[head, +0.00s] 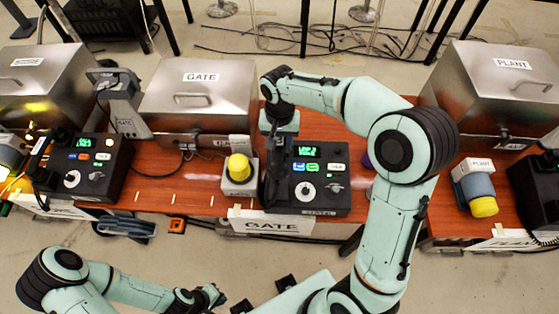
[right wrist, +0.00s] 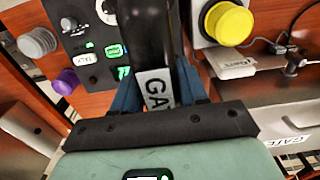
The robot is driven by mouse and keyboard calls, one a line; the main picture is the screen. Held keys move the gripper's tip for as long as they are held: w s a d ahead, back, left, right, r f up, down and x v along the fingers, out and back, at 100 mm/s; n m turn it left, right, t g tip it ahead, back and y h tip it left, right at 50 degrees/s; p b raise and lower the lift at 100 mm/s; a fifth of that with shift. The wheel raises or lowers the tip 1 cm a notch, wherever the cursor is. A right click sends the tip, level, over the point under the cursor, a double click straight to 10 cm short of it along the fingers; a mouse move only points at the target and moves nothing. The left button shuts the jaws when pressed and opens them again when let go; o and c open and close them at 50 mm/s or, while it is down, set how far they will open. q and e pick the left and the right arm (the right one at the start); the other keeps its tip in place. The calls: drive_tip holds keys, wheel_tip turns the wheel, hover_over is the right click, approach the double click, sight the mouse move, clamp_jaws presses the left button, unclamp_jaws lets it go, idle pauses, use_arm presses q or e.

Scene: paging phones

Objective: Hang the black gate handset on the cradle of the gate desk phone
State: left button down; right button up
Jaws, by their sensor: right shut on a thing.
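The gate desk phone (head: 322,190) is a black box with a lit green display, buttons and a dial, on the wooden table behind the GATE sign. My right gripper (head: 276,137) reaches down over its left side. In the right wrist view the gripper (right wrist: 158,98) has its blue fingers on both sides of the black gate handset (right wrist: 150,40), shut on it at a white label reading "GA". In the head view the handset lies along the phone's left edge, partly hidden by the gripper; the cradle is hidden. My left gripper (head: 212,296) is low, in front of the table, away from the phone.
A yellow beacon (head: 239,168) on a white base stands close left of the phone. The steel GATE box (head: 200,95) is behind. Another desk phone (head: 95,165) is at the left, and a PLANT box (head: 505,80) with a blue-yellow beacon (head: 478,190) at the right.

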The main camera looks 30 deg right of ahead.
wheel_tip(320, 180, down, 11)
drive_tip(key=shift+w+r+b, duration=0.15)
drive_tip(key=shift+b, duration=0.15)
drive_tip(key=o, duration=1.2)
drive_tip(key=shift+r, duration=0.2)
wheel_tip(320, 180, up, 12)
drive_tip(key=shift+f+p, duration=0.15)
drive_tip(key=shift+p, duration=0.35)
